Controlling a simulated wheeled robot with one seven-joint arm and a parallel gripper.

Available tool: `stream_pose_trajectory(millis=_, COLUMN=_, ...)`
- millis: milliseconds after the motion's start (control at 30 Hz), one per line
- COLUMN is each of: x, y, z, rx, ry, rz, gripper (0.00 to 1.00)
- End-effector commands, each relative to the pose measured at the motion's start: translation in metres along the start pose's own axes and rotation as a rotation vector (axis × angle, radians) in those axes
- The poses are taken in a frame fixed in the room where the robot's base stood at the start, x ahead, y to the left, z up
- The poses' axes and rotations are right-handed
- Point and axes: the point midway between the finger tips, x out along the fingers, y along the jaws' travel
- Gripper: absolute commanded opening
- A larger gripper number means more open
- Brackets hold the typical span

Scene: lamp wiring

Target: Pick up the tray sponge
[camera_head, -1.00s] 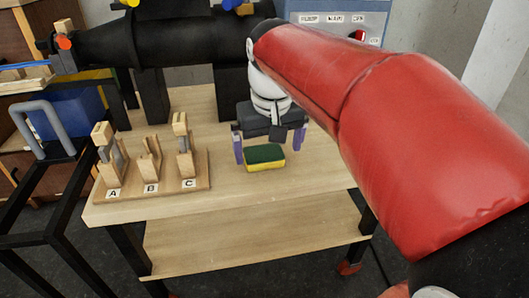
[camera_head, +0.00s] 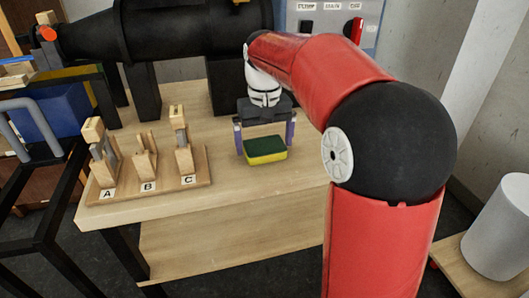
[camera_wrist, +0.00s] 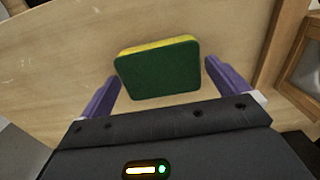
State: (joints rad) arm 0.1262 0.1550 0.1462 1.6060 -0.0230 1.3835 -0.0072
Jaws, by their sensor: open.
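The sponge (camera_head: 266,150) is a green and yellow block, green side up, lying on the light wood table top (camera_head: 240,195). My gripper (camera_head: 264,142) is open above the table, with its purple fingers apart on either side of the sponge's far part. In the wrist view the sponge (camera_wrist: 159,69) lies between and ahead of the open fingertips of my gripper (camera_wrist: 162,75), with a gap on both sides. I cannot tell how high the fingertips are above the table.
A wooden stand (camera_head: 150,188) with switches labelled A, B and C stands left of the sponge. A large black tube-like apparatus (camera_head: 190,30) is behind. A panel with a red switch (camera_head: 357,30) stands at the back. The table front is clear.

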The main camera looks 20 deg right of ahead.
Motion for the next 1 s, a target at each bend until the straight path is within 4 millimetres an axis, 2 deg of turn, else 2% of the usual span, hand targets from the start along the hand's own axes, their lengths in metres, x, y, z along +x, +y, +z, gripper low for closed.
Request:
stream_pose_trajectory(millis=100, x=0.0076, y=0.0000, z=0.0002, rx=0.000, ry=0.000, rz=0.000, gripper=1.00)
stream_pose_trajectory(millis=300, x=0.0073, y=-0.0001, z=0.0001, rx=0.000, ry=0.001, rz=0.000, gripper=1.00)
stream_pose_trajectory(millis=600, x=0.0071, y=-0.0001, z=0.0001, rx=0.000, ry=0.001, rz=0.000, gripper=0.64)
stream_pose_trajectory(millis=1000, x=0.0012, y=-0.0001, z=-0.0004, rx=0.000, ry=0.003, rz=0.000, gripper=0.64)
